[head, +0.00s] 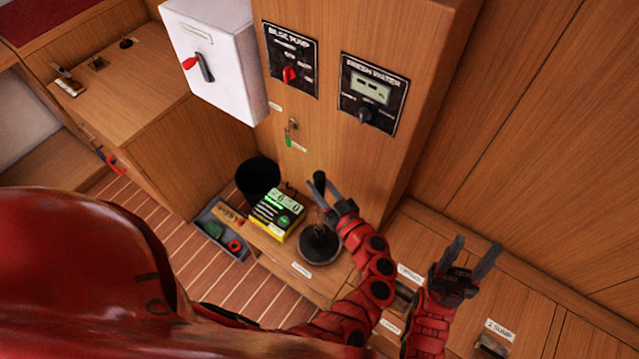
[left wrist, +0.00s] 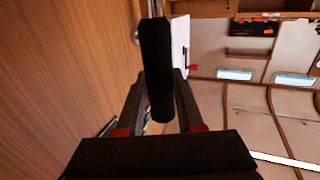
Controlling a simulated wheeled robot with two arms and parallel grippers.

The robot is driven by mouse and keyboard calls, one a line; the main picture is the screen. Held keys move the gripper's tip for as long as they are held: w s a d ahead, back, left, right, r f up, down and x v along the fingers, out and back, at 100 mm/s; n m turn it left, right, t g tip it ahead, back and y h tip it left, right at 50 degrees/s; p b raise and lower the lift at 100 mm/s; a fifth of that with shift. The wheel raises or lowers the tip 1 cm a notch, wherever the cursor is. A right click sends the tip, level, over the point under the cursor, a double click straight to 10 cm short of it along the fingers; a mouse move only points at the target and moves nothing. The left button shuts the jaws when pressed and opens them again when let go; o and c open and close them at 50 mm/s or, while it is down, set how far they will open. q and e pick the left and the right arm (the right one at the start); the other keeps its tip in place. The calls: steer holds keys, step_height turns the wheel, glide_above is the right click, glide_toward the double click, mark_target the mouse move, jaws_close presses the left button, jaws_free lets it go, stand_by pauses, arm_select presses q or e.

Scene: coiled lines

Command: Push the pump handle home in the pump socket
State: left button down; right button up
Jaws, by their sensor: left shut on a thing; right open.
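My left gripper (head: 323,193) is shut on the black pump handle (head: 320,181), a dark bar whose upper end shows between the fingers in the head view. In the left wrist view the handle (left wrist: 157,65) stands lengthwise between the two fingers and reaches well beyond them. A round black fitting (head: 320,244), which looks like the pump socket, sits on the low wooden top, below and nearer than the left gripper; the handle appears apart from it. The socket's opening cannot be made out. My right gripper (head: 470,265) is open and empty, to the right above the wooden lockers.
A grey tray (head: 222,238) holds small items. The wooden cabinet (head: 350,165) with switch panels rises close behind the left gripper. A white box (head: 212,60) hangs at its left.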

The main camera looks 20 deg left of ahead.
arm_select(q)
steer(key=shift+f+b, duration=1.6)
steer(key=shift+f, duration=0.7)
steer(key=shift+r+p, duration=0.25)
steer(key=shift+p, duration=0.05)
steer(key=shift+r+p, duration=0.2)
steer(key=shift+p, duration=0.4)
stand_by(0.5)
steer(key=shift+f+b, duration=0.4)
steer(key=shift+f, duration=0.05)
stand_by(0.4)
steer(key=shift+r, duration=0.15)
steer(key=shift+r+p, duration=0.3)
steer(key=shift+p, duration=0.25)
stand_by(0.9)
